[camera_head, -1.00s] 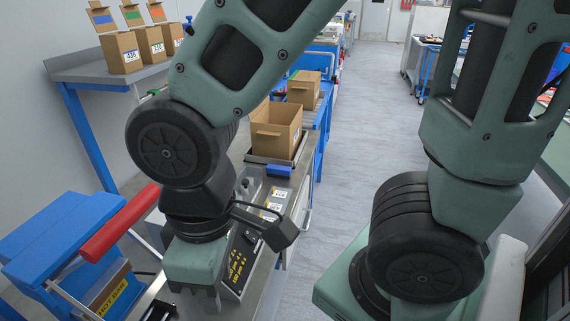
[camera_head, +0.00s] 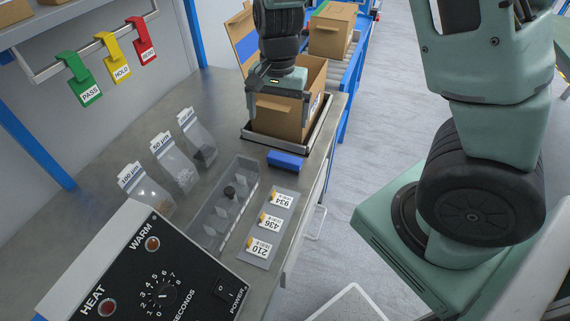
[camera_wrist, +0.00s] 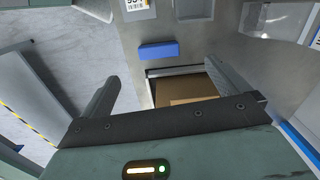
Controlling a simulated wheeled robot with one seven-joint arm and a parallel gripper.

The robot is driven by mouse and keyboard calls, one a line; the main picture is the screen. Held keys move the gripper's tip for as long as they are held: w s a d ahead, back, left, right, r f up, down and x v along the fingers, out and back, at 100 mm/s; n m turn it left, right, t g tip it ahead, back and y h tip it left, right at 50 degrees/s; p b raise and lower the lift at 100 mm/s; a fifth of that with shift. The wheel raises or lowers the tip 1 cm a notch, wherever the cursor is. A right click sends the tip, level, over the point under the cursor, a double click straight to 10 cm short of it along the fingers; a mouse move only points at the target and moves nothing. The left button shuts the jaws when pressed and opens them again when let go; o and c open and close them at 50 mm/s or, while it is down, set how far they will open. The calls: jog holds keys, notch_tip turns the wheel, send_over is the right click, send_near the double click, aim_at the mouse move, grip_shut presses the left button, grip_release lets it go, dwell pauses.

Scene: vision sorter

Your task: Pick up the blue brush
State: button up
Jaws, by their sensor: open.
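The blue brush (camera_head: 286,160) is a small blue block lying on the grey metal table (camera_head: 216,92), in front of the open cardboard box. It also shows in the wrist view (camera_wrist: 158,50), lying flat near the top centre. My gripper (camera_head: 277,98) is open and empty. In the head view it is over the cardboard box (camera_head: 318,78), behind the brush. In the wrist view its two fingers (camera_wrist: 165,85) stand wide apart, and the brush lies beyond them, apart from both. The bristles cannot be made out.
The box sits in a dark tray (camera_head: 325,135) just behind the brush. Nearer are a label card (camera_head: 268,228), a divided clear bin (camera_head: 224,204) and several sample bags (camera_head: 174,165). A heater panel (camera_head: 150,275) stands at the front left. The table's right edge is close to the brush.

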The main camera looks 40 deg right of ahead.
jog(key=w+d+f+m, duration=0.1)
jog(key=d+f, duration=0.1)
jog(key=d, duration=0.1)
jog(key=b, duration=0.2)
send_over(284, 157)
notch_tip(284, 157, down, 10)
jog(key=shift+d+f, duration=0.1)
jog(key=shift+f, duration=2.95)
jog(key=c, duration=0.7)
notch_tip(284, 157, up, 10)
jog(key=shift+r+p, duration=0.1)
jog(key=shift+p, duration=0.6)
